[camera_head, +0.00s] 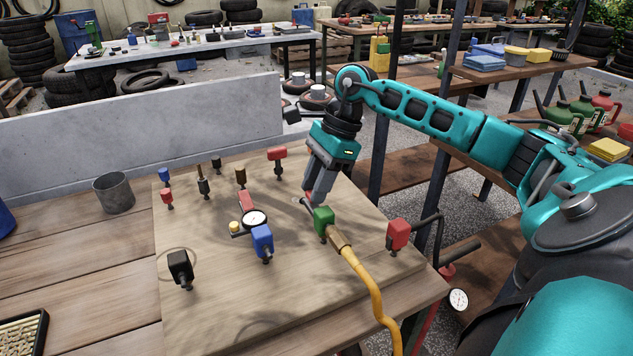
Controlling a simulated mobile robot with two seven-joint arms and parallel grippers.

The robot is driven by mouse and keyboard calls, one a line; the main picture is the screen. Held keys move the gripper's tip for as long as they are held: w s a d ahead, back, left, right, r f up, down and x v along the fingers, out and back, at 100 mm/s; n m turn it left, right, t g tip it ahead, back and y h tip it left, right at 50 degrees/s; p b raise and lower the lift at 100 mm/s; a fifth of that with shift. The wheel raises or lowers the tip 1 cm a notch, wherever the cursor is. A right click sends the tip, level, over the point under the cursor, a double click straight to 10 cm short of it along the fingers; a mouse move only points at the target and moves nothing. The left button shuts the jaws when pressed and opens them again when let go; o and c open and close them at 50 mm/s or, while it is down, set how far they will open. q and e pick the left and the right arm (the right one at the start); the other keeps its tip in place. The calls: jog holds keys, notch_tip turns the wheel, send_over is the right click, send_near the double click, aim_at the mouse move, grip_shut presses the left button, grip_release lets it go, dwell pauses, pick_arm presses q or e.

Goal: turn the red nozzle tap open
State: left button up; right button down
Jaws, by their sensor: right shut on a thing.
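Several red blocks on stems show on the wooden board (225,325): one at the right edge (397,235) beside a black pipe, one at the back (277,155), one at the left (167,196) and one by a gauge (246,201). I cannot tell which is the nozzle tap. My right gripper (318,198) points down and is shut at the green tap (323,217), beside a grey metal end. The fingertips are partly hidden, so the exact grip is unclear. A brass fitting (340,241) joins the yellow hose (368,284) in front. My left gripper is out of view.
A blue tap (262,241) and a black tap (179,267) stand upright on the board's front half. A metal cup (114,192) stands on the bench at left. A low grey wall (130,125) runs behind. Dark posts rise close to my right arm.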

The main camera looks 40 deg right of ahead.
jog(key=c, duration=1.2)
grip_release()
jog(key=shift+c, duration=0.2)
jog(key=o, duration=0.4)
jog(key=shift+o, duration=0.2)
